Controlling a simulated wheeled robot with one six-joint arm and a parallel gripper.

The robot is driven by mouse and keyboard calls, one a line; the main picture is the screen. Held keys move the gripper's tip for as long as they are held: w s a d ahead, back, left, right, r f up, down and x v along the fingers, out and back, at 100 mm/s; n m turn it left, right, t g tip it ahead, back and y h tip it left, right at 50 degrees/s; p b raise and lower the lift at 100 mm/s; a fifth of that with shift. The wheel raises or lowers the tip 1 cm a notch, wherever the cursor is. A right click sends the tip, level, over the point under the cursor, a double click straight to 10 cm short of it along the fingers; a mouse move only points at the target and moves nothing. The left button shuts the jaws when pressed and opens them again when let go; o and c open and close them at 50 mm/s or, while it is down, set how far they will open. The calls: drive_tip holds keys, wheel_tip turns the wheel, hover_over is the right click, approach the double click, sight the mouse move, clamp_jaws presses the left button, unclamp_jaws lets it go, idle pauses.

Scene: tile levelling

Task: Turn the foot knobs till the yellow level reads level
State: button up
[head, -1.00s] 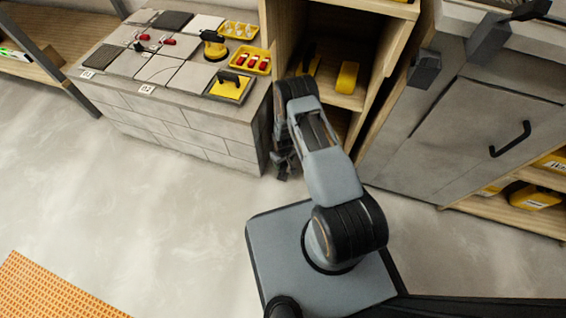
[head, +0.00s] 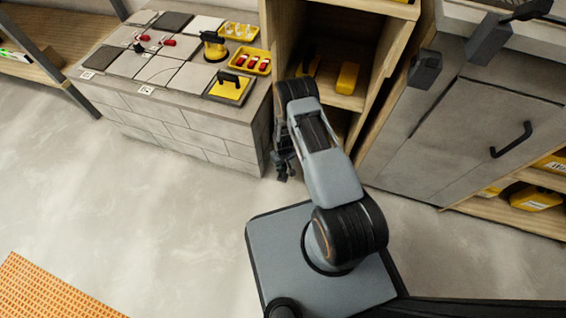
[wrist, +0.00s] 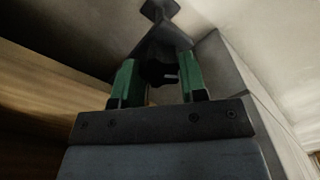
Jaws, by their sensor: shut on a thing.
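My gripper (wrist: 163,78) has green finger pads shut on a dark knob (wrist: 158,74) with a small pale mark, in the wrist view. Past the fingers is a dark, flared foot (wrist: 160,12) against a pale surface. In the head view my gripper (head: 284,172) is low, beside the near right corner of the grey block bench (head: 190,128); the knob is hidden there. I cannot pick out the yellow level or its reading for sure. A yellow block with a black handle (head: 230,88) lies on the bench top.
A wooden shelf unit (head: 352,101) stands close right of my gripper. A grey cabinet (head: 455,130) is farther right. Floor is open at left, with an orange mat (head: 50,290).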

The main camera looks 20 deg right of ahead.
drive_tip(key=shift+m, duration=0.6)
drive_tip(key=o, duration=0.9)
drive_tip(key=shift+o, duration=0.2)
wheel_tip(320, 180, up, 14)
drive_tip(key=p, duration=0.5)
drive_tip(key=shift+f, duration=0.1)
